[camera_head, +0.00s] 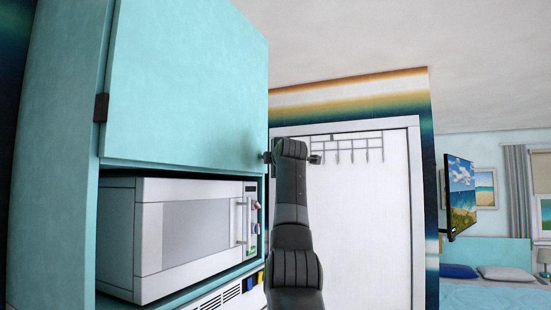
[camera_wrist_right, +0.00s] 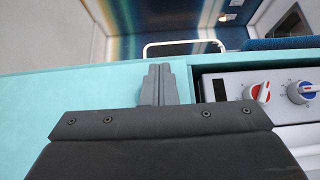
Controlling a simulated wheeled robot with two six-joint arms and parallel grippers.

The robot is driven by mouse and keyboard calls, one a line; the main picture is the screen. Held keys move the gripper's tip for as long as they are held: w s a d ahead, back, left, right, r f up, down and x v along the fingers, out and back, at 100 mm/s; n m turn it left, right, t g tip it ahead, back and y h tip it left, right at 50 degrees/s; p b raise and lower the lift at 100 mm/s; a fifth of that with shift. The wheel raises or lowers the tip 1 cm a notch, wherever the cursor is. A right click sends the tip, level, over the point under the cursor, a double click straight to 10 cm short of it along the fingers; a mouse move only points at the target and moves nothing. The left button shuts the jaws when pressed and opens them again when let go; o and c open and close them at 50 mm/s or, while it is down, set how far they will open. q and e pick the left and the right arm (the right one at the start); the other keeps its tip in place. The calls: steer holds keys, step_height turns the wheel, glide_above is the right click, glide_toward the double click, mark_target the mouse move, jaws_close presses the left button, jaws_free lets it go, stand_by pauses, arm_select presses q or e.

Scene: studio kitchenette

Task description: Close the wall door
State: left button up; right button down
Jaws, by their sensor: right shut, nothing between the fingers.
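A teal cabinet door (camera_head: 190,85) hangs above the microwave, with a dark hinge (camera_head: 101,107) on its left edge. It looks almost in line with the cabinet front; I cannot tell whether a small gap remains. A dark knob (camera_head: 266,157) shows near its lower right corner. My right arm rises in front of the cabinet's right edge, and its fingertips are hidden in the head view. In the right wrist view my right gripper (camera_wrist_right: 158,85) is shut and empty, in front of a teal strip (camera_wrist_right: 95,95). Contact cannot be told. My left gripper is not in view.
A white microwave (camera_head: 190,230) sits in the niche below; its red and blue knobs (camera_wrist_right: 258,92) show beside my fingers. A wall screen (camera_head: 460,197) and bed (camera_head: 490,290) are far right.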

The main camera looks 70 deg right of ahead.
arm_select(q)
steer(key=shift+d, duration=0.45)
arm_select(e)
steer(key=shift+w+r, duration=0.1)
arm_select(q)
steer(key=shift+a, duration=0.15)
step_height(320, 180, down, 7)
steer(key=b, duration=0.7)
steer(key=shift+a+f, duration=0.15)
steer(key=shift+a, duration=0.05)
arm_select(e)
steer(key=v, duration=1.7)
steer(key=shift+s+a, duration=0.15)
steer(key=shift+s, duration=0.05)
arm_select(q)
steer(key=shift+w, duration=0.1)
